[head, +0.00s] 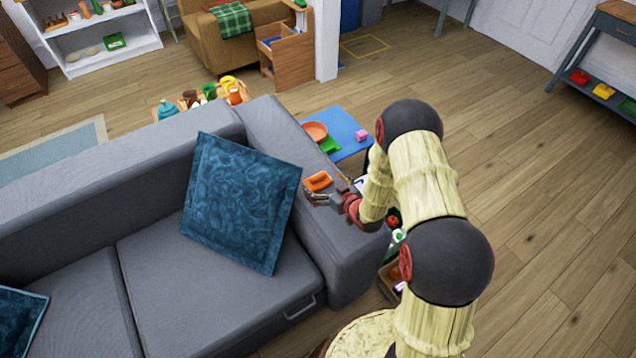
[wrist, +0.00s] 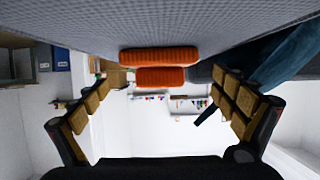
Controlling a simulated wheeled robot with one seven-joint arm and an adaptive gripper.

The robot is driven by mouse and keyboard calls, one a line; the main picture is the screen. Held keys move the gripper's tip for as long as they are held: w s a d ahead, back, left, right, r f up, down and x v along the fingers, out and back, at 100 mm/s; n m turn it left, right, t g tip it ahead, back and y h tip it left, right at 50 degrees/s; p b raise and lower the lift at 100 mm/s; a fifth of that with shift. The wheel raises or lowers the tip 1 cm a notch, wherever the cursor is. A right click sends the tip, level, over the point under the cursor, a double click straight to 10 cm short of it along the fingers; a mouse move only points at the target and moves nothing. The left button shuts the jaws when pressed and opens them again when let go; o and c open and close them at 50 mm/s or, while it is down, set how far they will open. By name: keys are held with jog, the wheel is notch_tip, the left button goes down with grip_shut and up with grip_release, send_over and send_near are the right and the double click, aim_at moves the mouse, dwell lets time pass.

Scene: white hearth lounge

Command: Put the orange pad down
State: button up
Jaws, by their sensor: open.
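The orange pad (head: 318,181) lies on top of the grey sofa's armrest (head: 282,152), beside the blue cushion. My gripper (head: 326,192) is low over the armrest, with its fingers pointing at the pad. In the wrist view, which looks upside down, the orange pad (wrist: 160,57) rests against the grey armrest surface (wrist: 160,25) and shows two ridged orange parts. The open fingers stand to either side of the view, apart from the pad, with nothing between them.
A patterned blue cushion (head: 243,203) leans on the sofa close to the armrest. The wooden floor on the right is clear.

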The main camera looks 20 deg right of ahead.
aim_at(320, 180)
jog(key=b+x, duration=0.1)
jog(key=x, duration=0.3)
jog(key=shift+s+f, duration=0.1)
jog(key=shift+c, duration=1.3)
jog(key=c, duration=1.1)
